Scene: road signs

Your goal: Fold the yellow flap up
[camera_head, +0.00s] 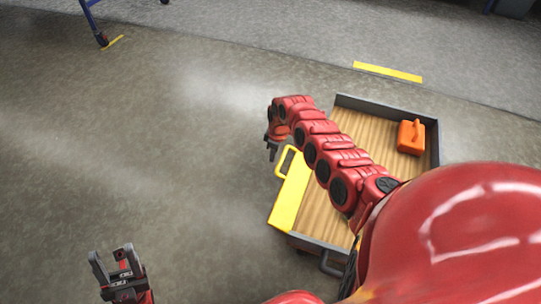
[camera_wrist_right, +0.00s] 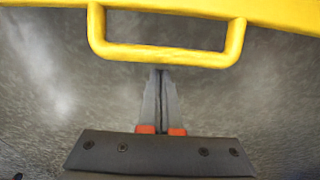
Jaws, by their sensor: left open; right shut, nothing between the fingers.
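The yellow flap (camera_head: 290,197) is on the left side of a wood-floored cart and slopes outward from its edge. Its yellow loop handle (camera_head: 279,166) sticks out at the flap's outer side. In the right wrist view the handle (camera_wrist_right: 165,54) spans the top, below the flap's edge (camera_wrist_right: 270,12). My right gripper (camera_head: 272,153) is shut and empty beside the handle. In the wrist view its fingertips (camera_wrist_right: 161,72) meet the handle bar's lower edge; I cannot tell whether they touch it. My left gripper (camera_head: 112,260) is open and empty, low on the left, far from the flap.
The cart (camera_head: 387,106) has dark low walls and holds an orange canister (camera_head: 410,138) at its far right. My right arm reaches across the cart and hides part of it. A yellow floor stripe (camera_head: 388,72) lies beyond. The floor left of the cart is clear.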

